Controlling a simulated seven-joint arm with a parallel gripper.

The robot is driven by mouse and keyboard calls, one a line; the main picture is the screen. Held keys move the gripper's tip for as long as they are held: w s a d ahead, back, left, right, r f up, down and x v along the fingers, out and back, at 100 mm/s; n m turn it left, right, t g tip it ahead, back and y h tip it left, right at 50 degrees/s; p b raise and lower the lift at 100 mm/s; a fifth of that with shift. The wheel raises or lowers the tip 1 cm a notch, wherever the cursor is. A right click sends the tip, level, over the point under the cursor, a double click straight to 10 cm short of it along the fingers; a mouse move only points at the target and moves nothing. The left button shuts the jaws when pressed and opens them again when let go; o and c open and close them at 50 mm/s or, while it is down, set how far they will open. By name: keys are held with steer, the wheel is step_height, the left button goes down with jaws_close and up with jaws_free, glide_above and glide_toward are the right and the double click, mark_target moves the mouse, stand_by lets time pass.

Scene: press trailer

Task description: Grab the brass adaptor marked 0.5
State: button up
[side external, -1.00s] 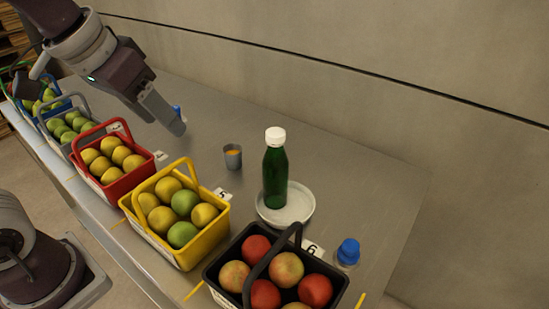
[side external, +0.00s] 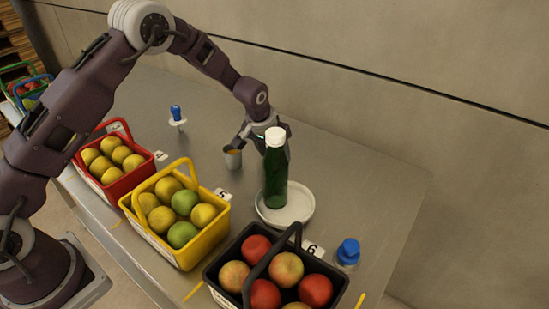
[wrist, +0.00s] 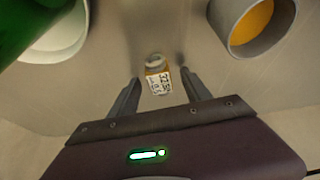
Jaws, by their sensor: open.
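The brass adaptor (wrist: 156,68) shows in the wrist view as a small brass piece with a pale ring on top. It carries a white label with black print; the lower line seems to read 0.5. My gripper (wrist: 160,79) is open and empty, with one finger on either side of the adaptor's line and the adaptor just beyond, roughly centred. I cannot tell whether they touch. In the side external view my gripper (side external: 257,143) is low over the table, partly behind the green bottle, and the adaptor is hidden there.
A green bottle (side external: 275,180) stands on a white plate (side external: 303,212) close to my gripper. A grey cup (side external: 233,160) with orange contents is on its other side. Yellow (side external: 205,246), red and black fruit baskets line the front edge. A blue-topped item (side external: 348,251) stands right.

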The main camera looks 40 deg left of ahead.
steer(key=shift+f, duration=0.1)
jaws_close()
